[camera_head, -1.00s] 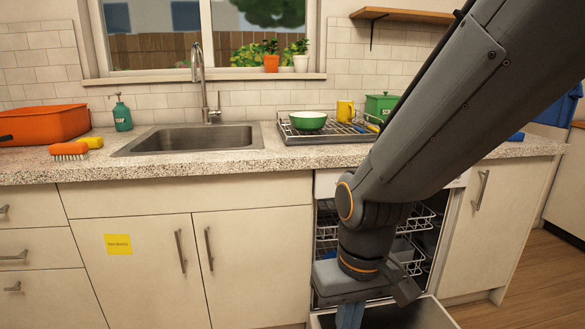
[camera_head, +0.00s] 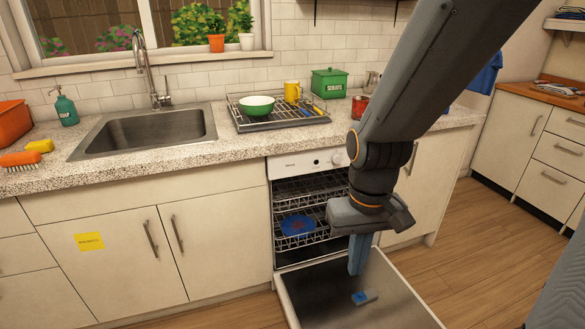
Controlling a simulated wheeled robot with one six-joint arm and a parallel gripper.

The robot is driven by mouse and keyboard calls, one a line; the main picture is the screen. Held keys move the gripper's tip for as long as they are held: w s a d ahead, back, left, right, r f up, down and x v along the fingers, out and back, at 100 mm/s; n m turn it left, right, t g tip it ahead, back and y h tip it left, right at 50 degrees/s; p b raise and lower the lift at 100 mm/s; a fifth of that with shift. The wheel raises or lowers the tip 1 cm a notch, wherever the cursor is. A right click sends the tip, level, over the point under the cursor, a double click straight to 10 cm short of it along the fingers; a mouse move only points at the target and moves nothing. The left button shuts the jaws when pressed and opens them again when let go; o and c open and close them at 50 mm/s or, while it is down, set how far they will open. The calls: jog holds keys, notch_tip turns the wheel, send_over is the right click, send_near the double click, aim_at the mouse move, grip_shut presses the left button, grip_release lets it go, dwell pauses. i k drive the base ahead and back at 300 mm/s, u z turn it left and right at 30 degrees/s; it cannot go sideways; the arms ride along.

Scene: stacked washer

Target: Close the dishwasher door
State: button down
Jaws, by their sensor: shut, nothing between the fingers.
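The dishwasher (camera_head: 308,159) stands under the counter, right of the sink cabinet. Its door (camera_head: 325,303) is folded down flat and open, with the front end cut off by the bottom of the picture. A blue and grey dispenser piece (camera_head: 365,297) shows on the door's inner face. My gripper (camera_head: 355,272) points down over the door, its blue fingers shut and empty. I cannot tell whether the fingertips touch the door. My arm hides part of the dishwasher's right side.
Two wire racks (camera_head: 290,191) are inside the dishwasher, and a blue item (camera_head: 298,225) sits in the lower one. Cabinets flank the opening on both sides. Wooden floor (camera_head: 450,240) is open to the right. A drying tray (camera_head: 240,122) stands on the counter above.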

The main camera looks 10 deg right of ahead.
aim_at(318, 295)
jog(key=k, duration=0.4)
jog(key=z, duration=0.2)
jog(key=i, duration=0.45)
jog(key=z, duration=0.15)
jog(key=k, duration=0.45)
jog(key=z, duration=0.55)
jog(key=k, duration=0.85)
jog(key=z, duration=0.1)
jog(key=i, duration=0.5)
jog(key=z, duration=0.4)
